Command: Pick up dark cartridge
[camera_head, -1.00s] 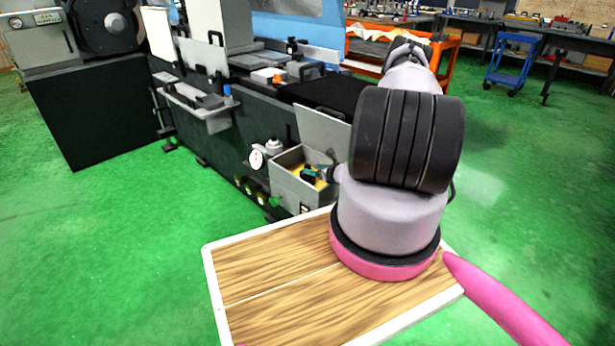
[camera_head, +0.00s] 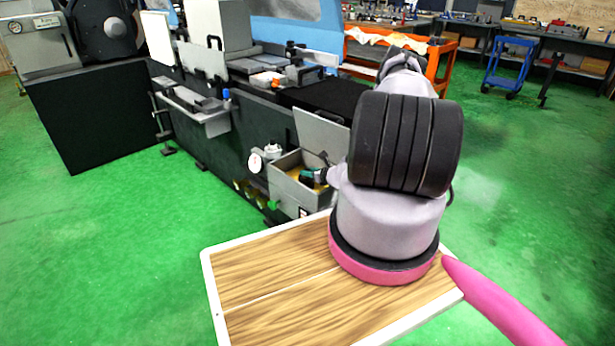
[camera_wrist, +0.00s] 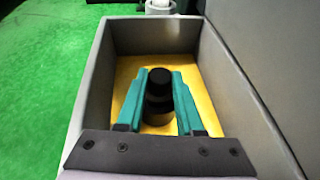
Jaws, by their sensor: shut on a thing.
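The dark cartridge (camera_wrist: 159,82) is a short black cylinder with a rounded cap, standing in a grey box (camera_wrist: 97,75) with a yellow floor. In the wrist view it is between the two teal fingers of my gripper (camera_wrist: 159,92), which are shut on it from both sides. Its lower part is in shadow, so I cannot tell if it touches the floor. In the head view my gripper (camera_head: 309,178) reaches into the same box (camera_head: 292,190); the cartridge is too small to make out there.
A raised grey lid (camera_head: 322,133) stands at the box's back right. The grinding machine (camera_head: 220,140) runs behind it. My wooden-topped base is in front. A shelf (camera_head: 205,115) juts out at the left. Green floor is clear at left and right.

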